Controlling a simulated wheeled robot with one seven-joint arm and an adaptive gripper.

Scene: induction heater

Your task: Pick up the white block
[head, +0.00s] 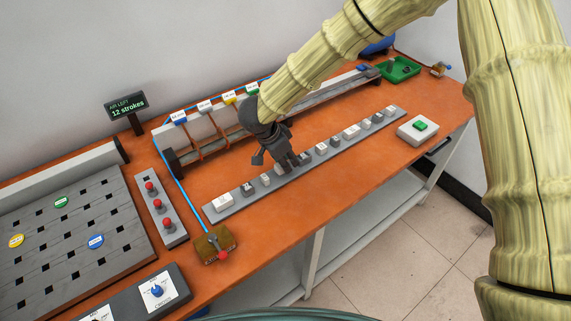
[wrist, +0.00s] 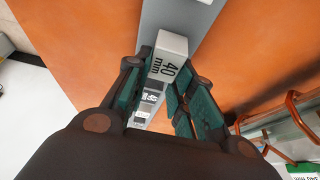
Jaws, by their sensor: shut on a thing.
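My gripper (head: 283,158) is down over the middle of a long grey strip (head: 236,204) on the orange bench. In the wrist view my gripper (wrist: 166,66) is shut on a white block (wrist: 172,45) marked "40 mm", which sits between its two green-padded fingers. The fingers hide part of the block's sides.
Several other white and grey blocks stand along the strip, close on both sides of my gripper. A railed rig with copper tubes (head: 190,137) stands behind. A green-button box (head: 418,130), red-knob panel (head: 160,207) and slotted board (head: 65,225) are nearby.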

